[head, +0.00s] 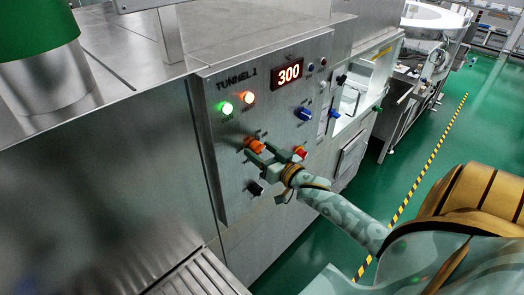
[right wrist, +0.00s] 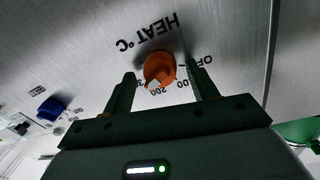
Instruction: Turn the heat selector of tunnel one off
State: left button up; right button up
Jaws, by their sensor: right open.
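The heat selector (head: 254,146) is an orange knob on the steel "TUNNEL 1" panel (head: 228,172). In the right wrist view the orange knob (right wrist: 159,66) sits below the upside-down words "HEAT °C", with "OFF" to its right and "200" under it. Its pale pointer end faces down-left, near the 200 mark. My right gripper (head: 260,153) is open in front of the panel, its fingers one on each side of the knob. In the wrist view gaps show between the knob and both fingers (right wrist: 163,75). My left gripper is out of view.
Above the knob are a lit green lamp (head: 227,108), a lit red-orange lamp (head: 248,97) and a display (head: 288,73) reading 300. Green floor lies right.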

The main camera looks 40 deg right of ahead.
jog(key=c, duration=1)
jog(key=shift+o, duration=0.4)
